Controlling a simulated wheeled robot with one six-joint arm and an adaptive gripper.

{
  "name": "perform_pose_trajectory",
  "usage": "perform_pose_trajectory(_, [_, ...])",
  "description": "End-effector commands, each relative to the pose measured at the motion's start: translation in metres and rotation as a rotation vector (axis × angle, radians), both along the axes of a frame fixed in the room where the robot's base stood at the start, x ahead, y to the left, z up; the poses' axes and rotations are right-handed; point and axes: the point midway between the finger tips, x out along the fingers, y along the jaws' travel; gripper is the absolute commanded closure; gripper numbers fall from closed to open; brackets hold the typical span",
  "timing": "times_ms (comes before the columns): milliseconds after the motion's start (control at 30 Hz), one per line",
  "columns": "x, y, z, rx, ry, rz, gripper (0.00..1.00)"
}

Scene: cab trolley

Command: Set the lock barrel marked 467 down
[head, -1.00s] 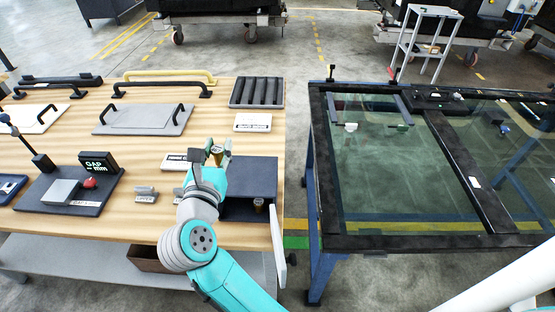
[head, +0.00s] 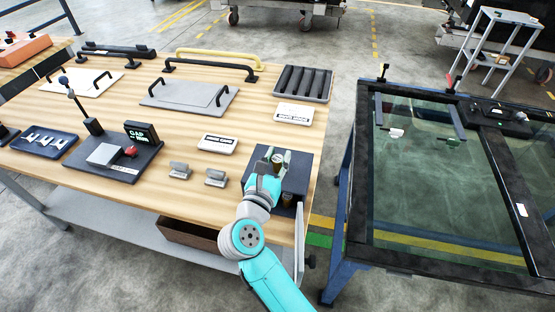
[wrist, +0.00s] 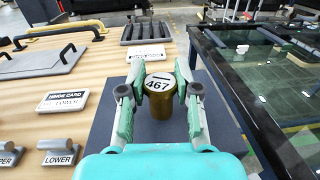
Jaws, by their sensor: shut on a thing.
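The lock barrel marked 467 (wrist: 159,103) is a brass cylinder with a white top label, upright between the fingers in the wrist view. My gripper (head: 277,160) is shut on it, above the dark blue-grey block (head: 297,165) at the right end of the wooden bench. The block's dark top also shows around the barrel in the wrist view (wrist: 105,135). I cannot tell whether the barrel's base touches that top.
White cards (head: 217,143) and (head: 293,113) lie on the bench (head: 200,190), with small grey hinge pieces (head: 180,171) in front. A ribbed dark tray (head: 303,83) is behind. A gap separates the bench from the glass-topped frame (head: 362,180) at right.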

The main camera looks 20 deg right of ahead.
Motion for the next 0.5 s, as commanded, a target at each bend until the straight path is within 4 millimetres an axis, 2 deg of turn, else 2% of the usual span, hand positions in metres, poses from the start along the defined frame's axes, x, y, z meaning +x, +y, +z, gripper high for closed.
perform_pose_trajectory(100, [-0.0002,-0.0001,-0.007,0.001,-0.001,0.0,1.0])
perform_pose_trajectory(467, [0.0,0.0,-0.0097,0.0,0.0,0.0,1.0])
perform_pose_trajectory(500, [0.0,0.0,-0.0097,0.0,0.0,0.0,0.61])
